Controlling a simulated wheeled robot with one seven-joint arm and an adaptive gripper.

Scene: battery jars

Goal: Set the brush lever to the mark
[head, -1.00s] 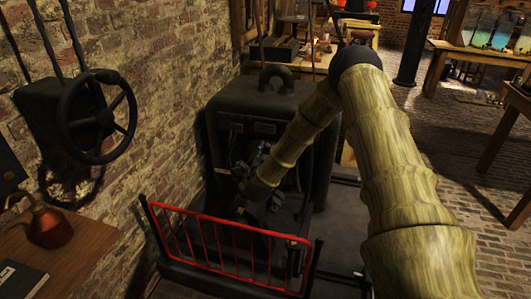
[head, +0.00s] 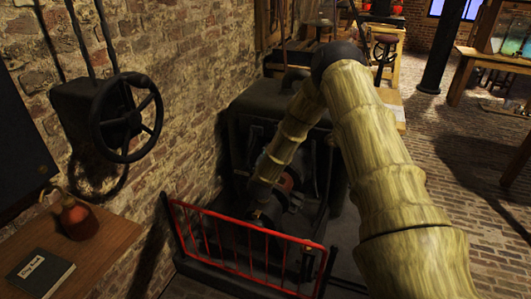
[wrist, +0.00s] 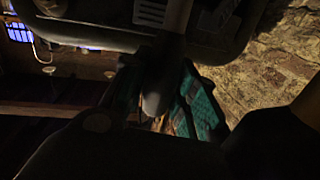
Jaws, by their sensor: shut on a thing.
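The dark machine (head: 262,108) stands against the brick wall behind a red railing, with a reddish round part (head: 289,180) at its front. My gripper (head: 260,218) is at the machine's low front, just behind the railing; it is small and dark there. In the wrist view my dark gripper (wrist: 190,150) fills the bottom. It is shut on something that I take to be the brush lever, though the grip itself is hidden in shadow. A grey round-ended bar (wrist: 154,100) and teal banded parts (wrist: 200,110) lie just beyond it. I cannot make out the mark.
The red railing (head: 245,225) crosses in front of the machine. A black handwheel (head: 127,118) is on the wall at left. A wooden table (head: 105,240) below it holds a red oil can (head: 77,221) and a book (head: 40,275). Brick floor is open at right.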

